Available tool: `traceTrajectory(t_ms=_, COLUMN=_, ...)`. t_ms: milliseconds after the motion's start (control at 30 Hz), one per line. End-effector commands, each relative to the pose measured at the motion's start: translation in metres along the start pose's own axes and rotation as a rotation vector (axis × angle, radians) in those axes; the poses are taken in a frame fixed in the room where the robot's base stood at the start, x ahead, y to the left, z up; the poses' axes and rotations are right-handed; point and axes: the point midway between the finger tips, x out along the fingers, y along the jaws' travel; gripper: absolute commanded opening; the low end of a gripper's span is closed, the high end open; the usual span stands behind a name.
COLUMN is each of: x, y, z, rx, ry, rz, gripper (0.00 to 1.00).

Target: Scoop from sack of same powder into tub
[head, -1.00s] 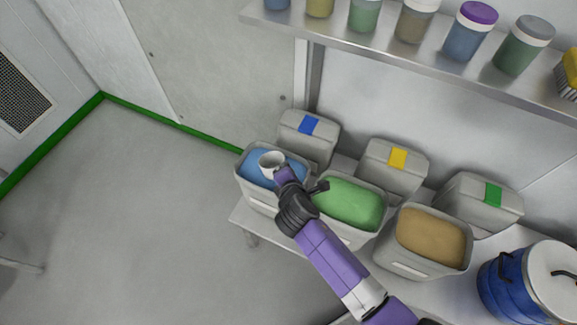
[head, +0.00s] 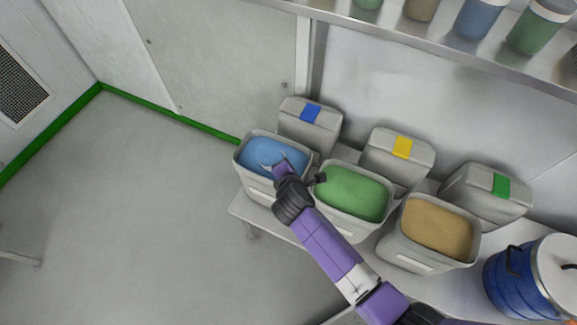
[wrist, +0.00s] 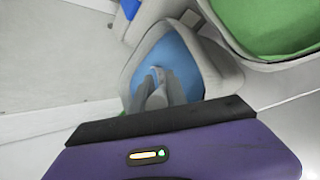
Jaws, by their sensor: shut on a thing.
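An open grey sack-like container (head: 246,178) holds blue powder (head: 260,150) at the left end of the bench. My gripper (head: 284,168) is shut on a scoop (head: 267,166) and reaches down into this container. Only a thin pale edge of the scoop shows; the rest seems sunk in the blue powder. In the wrist view my gripper (wrist: 156,85) points into the blue powder (wrist: 182,62). Similar open containers hold green powder (head: 352,193) and tan powder (head: 437,226) to the right. I cannot tell which vessel is the tub.
Grey containers with blue (head: 310,113), yellow (head: 402,147) and green (head: 501,185) labels stand close behind. A blue drum (head: 505,270) is at right. A metal shelf (head: 420,42) with several jars hangs above. Floor at left (head: 130,210) is clear.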

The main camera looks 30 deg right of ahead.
Motion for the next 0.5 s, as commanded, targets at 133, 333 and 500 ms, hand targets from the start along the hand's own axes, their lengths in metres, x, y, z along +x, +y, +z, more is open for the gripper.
traceTrajectory(t_ms=133, x=0.008, y=-0.006, z=-0.004, rx=0.001, ry=0.0, rz=0.002, gripper=0.0)
traceTrajectory(t_ms=333, x=0.016, y=-0.011, z=-0.009, rx=0.001, ry=0.0, rz=0.003, gripper=0.0)
traceTrajectory(t_ms=500, x=0.017, y=-0.002, z=-0.007, rx=0.002, ry=-0.001, rz=0.004, gripper=0.0)
